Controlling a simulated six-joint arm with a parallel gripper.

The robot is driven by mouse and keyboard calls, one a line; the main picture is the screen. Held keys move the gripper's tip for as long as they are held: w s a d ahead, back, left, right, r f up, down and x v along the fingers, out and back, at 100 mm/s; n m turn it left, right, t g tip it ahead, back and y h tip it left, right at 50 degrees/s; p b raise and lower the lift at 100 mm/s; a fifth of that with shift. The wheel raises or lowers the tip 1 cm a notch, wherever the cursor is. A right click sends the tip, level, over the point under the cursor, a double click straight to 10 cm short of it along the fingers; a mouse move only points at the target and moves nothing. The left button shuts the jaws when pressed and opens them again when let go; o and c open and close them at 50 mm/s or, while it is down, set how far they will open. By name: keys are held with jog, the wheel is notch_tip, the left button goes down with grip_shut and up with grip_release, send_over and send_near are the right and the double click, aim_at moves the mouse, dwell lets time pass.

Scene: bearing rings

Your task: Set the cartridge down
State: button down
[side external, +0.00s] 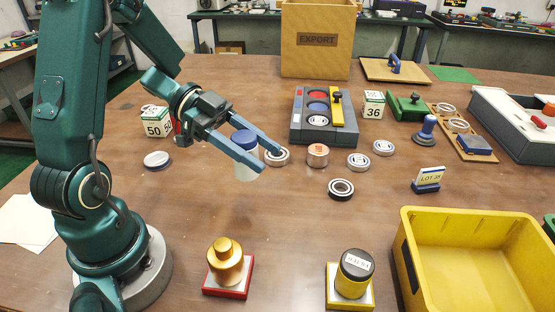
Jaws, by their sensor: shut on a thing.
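A white cartridge with a blue cap (245,169) stands upright between the two long blue-grey fingers of my gripper (261,157), left of the table's middle. My gripper is shut on it, with the near finger crossing in front of its body. A faint shadow shows on the table below it; I cannot tell for sure whether its bottom touches the wood.
A dark ring (341,189) lies further right. A brass piece (225,265) on a red base, a black-capped jar (353,277) and a yellow bin (406,262) stand in front. The wood between is clear.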

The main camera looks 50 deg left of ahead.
jog(key=shift+a+r, duration=0.25)
jog(key=shift+a, duration=0.1)
jog(key=w+a+n+t, duration=0.1)
jog(key=w+a, duration=0.3)
jog(key=a, duration=0.6)
jog(key=shift+y, duration=0.4)
jog(key=shift+w+d+f, duration=0.85)
jog(key=shift+d+f, duration=0.8)
jog(key=shift+f, duration=0.1)
jog(key=shift+w+d+f, duration=0.85)
jog(key=shift+d+f, duration=0.75)
jog(key=shift+f, duration=0.2)
jog(key=shift+w+d+f, duration=0.85)
jog(key=shift+d+f, duration=0.8)
jog(key=shift+f, duration=0.1)
jog(key=shift+f, duration=0.1)
jog(key=shift+c, duration=1.3)
grip_release()
